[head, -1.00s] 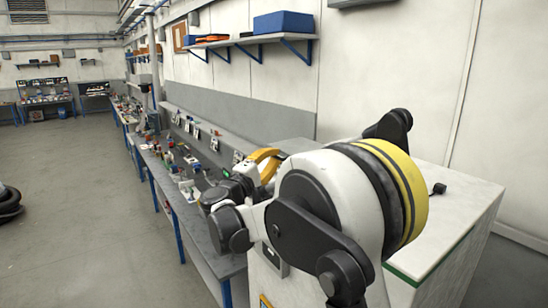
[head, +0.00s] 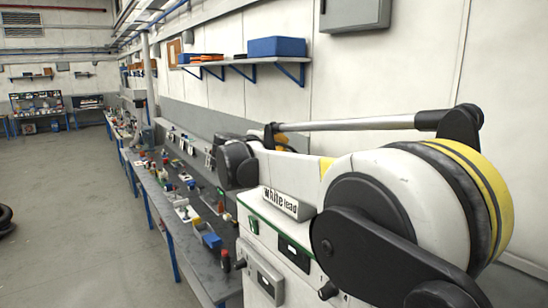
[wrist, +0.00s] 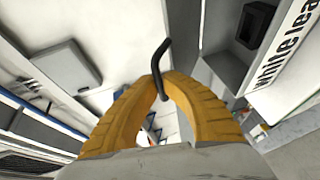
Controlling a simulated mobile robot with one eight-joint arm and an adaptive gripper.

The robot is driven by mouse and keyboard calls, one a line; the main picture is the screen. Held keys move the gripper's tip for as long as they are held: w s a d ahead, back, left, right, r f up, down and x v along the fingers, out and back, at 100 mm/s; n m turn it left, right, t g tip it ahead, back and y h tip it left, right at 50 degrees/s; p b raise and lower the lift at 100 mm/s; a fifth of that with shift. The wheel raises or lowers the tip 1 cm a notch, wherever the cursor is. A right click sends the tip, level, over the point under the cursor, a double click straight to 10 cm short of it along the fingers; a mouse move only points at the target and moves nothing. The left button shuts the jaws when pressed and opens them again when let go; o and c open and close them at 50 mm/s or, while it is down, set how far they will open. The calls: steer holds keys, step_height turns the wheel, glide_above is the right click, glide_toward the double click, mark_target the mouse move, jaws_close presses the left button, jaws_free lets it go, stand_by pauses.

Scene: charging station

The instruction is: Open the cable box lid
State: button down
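The white cable box (head: 262,235) stands at the end of the workbench, with a "White lead" label block (head: 290,203) on its near upper edge. In the head view my arm hides much of its top, so I cannot tell the lid's state. My gripper (wrist: 164,82) has yellow ribbed fingers, drawn together at the tips around a bent black handle (wrist: 161,55). What the handle is fixed to is unclear. The label (wrist: 285,45) also shows in the wrist view at the right. In the head view my gripper (head: 281,140) is mostly hidden behind my arm.
A long workbench (head: 180,225) with small parts on it runs along the wall to the left. A shelf (head: 245,62) with a blue bin (head: 277,47) and a grey wall box (head: 354,14) are above.

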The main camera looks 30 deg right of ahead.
steer(key=w+d+r+y+p, duration=0.1)
steer(key=d+r+p, duration=0.1)
steer(key=d, duration=0.4)
steer(key=w+d+r+g+y+p, duration=0.1)
steer(key=d+r+p, duration=0.1)
steer(key=d+r, duration=0.2)
steer(key=shift+w+d+r+m, duration=0.25)
steer(key=shift+d+m, duration=0.15)
steer(key=shift+d, duration=0.75)
steer(key=shift+f, duration=0.1)
steer(key=c, duration=1.6)
jaws_free()
steer(key=shift+a, duration=0.1)
steer(key=shift+o, duration=0.2)
